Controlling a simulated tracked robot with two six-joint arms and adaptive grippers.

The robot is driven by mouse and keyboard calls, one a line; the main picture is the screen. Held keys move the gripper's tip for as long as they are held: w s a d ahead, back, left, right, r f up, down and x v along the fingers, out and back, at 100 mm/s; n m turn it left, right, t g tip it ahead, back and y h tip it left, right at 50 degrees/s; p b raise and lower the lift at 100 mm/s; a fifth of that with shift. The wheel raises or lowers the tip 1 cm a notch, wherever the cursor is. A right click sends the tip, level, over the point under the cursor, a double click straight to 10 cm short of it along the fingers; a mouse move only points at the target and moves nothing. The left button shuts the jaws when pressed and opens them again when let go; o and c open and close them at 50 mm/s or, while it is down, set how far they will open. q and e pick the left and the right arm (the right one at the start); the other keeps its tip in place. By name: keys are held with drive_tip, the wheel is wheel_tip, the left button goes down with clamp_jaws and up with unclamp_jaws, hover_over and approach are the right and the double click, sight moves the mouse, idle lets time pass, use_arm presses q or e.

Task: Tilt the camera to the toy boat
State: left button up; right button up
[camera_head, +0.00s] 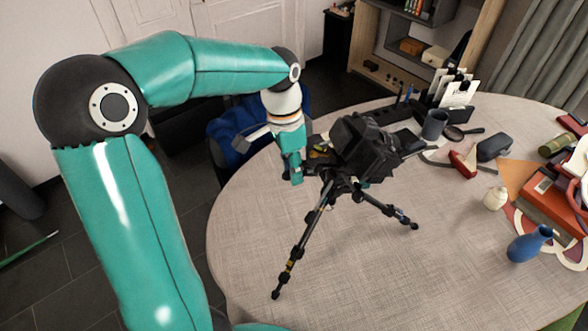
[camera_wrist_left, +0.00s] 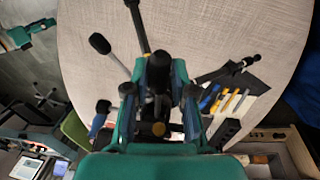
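The black camera (camera_head: 368,147) sits on a black tripod (camera_head: 314,222) that stands on the table. Its lens direction is hard to make out. My left gripper (camera_head: 291,178) is just left of the camera, by the tripod head. In the left wrist view its two fingers (camera_wrist_left: 161,85) stand apart with dark tripod parts (camera_wrist_left: 160,68) between them. I cannot tell whether they clamp these parts. A small red and white object (camera_head: 463,161) right of the camera may be the toy boat. My right gripper cannot be made out.
The table (camera_head: 370,270) is clear in front of the tripod. A dark mug (camera_head: 434,125), a paper holder (camera_head: 452,93) and a dark case (camera_head: 494,147) stand behind and right. A white jar (camera_head: 495,198), a blue vase (camera_head: 530,243) and red books (camera_head: 549,203) are at the right.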

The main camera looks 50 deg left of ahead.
use_arm(q)
drive_tip(key=shift+o, duration=1.4)
wheel_tip(320, 180, up, 12)
drive_tip(key=a, duration=0.2)
drive_tip(key=shift+w+f, duration=0.1)
drive_tip(key=shift+f, duration=0.05)
